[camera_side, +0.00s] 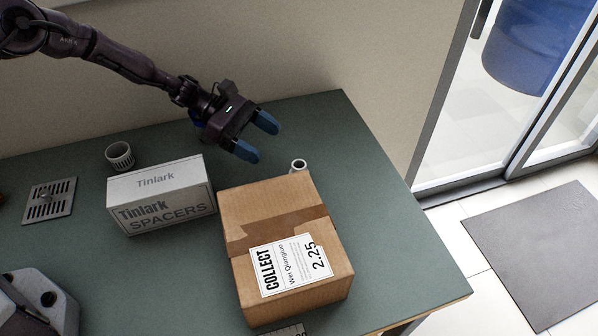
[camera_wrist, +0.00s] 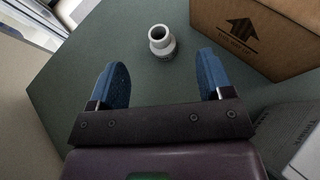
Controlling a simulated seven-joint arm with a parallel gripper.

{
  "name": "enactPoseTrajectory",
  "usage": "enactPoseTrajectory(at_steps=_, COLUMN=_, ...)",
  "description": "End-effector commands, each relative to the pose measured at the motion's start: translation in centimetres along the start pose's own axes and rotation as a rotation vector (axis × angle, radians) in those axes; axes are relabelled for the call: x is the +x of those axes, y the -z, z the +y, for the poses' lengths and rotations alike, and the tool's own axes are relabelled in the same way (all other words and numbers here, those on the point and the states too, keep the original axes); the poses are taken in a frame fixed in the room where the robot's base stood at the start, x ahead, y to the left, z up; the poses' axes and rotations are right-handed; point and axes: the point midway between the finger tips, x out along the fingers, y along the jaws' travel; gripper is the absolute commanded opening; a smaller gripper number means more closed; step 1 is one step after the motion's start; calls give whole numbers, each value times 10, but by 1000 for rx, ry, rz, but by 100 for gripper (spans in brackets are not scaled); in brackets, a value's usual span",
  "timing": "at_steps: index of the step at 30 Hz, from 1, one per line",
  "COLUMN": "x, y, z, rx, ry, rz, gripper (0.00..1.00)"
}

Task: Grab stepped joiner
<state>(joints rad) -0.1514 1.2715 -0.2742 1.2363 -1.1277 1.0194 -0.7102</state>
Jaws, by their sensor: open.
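The stepped joiner is a small pale grey fitting with a round open end. In the wrist view the joiner (camera_wrist: 161,41) stands upright on the table, ahead of my fingertips and between their lines. In the side view the joiner (camera_side: 298,165) shows only its top behind the cardboard box; its lower part is hidden. My gripper (camera_side: 257,141) is open and empty, above the table to the left of the joiner. Its two blue fingers also frame the wrist view (camera_wrist: 160,80), spread apart and not touching the joiner.
A cardboard box (camera_side: 268,205) stands close to the joiner, with a Tinlark spacers box (camera_side: 160,195) left of it. A ribbed grey cup-like fitting (camera_side: 120,156) and a metal drain grate (camera_side: 50,200) are further left. The green table (camera_side: 385,215) is clear at right.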

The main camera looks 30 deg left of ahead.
Motion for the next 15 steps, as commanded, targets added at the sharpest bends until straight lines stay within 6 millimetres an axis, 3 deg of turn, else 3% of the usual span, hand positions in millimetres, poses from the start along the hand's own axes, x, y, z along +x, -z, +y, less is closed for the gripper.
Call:
enactPoseTrajectory(at_steps=4, x=9, y=15, z=2, rx=-68, ry=-23, rz=-35, gripper=73)
enactPoseTrajectory(at_steps=15, x=48, y=17, z=1, rx=-75, ry=-22, rz=-38, gripper=73)
